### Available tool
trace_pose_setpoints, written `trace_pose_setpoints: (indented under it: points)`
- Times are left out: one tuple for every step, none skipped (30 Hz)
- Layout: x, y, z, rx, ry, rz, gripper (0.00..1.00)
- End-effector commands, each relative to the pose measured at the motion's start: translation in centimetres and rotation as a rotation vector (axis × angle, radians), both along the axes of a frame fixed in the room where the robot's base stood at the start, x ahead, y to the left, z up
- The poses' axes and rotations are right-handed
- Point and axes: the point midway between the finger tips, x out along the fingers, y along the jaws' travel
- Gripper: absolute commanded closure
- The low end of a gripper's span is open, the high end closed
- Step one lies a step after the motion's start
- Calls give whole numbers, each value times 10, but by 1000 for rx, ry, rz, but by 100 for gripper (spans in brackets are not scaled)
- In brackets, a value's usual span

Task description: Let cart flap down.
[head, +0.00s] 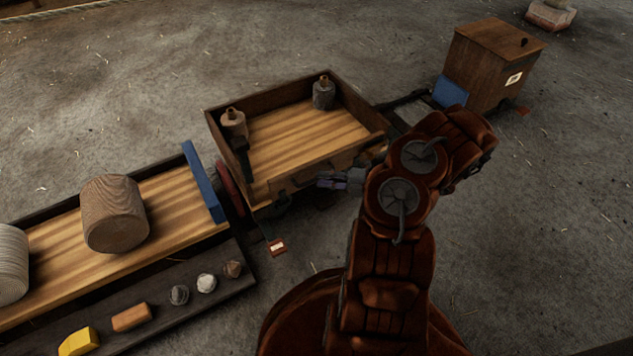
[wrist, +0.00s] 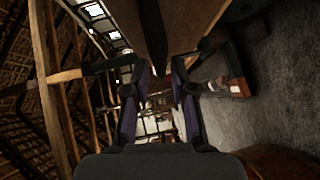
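The middle cart (head: 300,140) has a pale plank bed inside dark wooden walls. Its near side board (head: 330,163) stands up along the bed's edge, and I take it for the flap; its hinge and catch cannot be made out. A dark upright bar (head: 242,158) stands at the bed's left end. My gripper (head: 338,180) is just outside the near side board, low beside it; contact cannot be told. In the wrist view my gripper (wrist: 158,92) has its two fingers apart with nothing visible held between them. A wooden board edge (wrist: 157,45) runs just beyond the fingertips.
A left cart with a blue end board (head: 203,182) carries a wooden drum (head: 114,214). A wooden box (head: 487,62) stands at the upper right, beside a blue panel (head: 449,92). Open floor lies behind the carts.

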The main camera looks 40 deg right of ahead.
Motion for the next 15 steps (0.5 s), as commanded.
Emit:
trace_pose_setpoints:
  points:
    - [6,5,-3,0,-1,3,75]
    - [8,8,-4,0,-2,2,75]
    - [11,10,-4,-1,-1,2,75]
    - [14,12,-5,0,-1,2,75]
    - [16,14,-5,-1,-1,1,75]
    - [18,16,-5,0,0,1,75]
    - [19,17,-5,0,0,1,75]
    - [19,18,-5,0,1,1,75]
    - [20,18,-5,0,1,1,75]
    - [21,19,-5,0,1,1,75]
    - [21,19,-5,0,1,1,75]
    - [21,19,-5,0,1,1,75]
    - [21,19,-5,0,1,1,75]
    - [21,19,-4,0,1,1,75]
    - [21,19,-4,0,1,1,75]
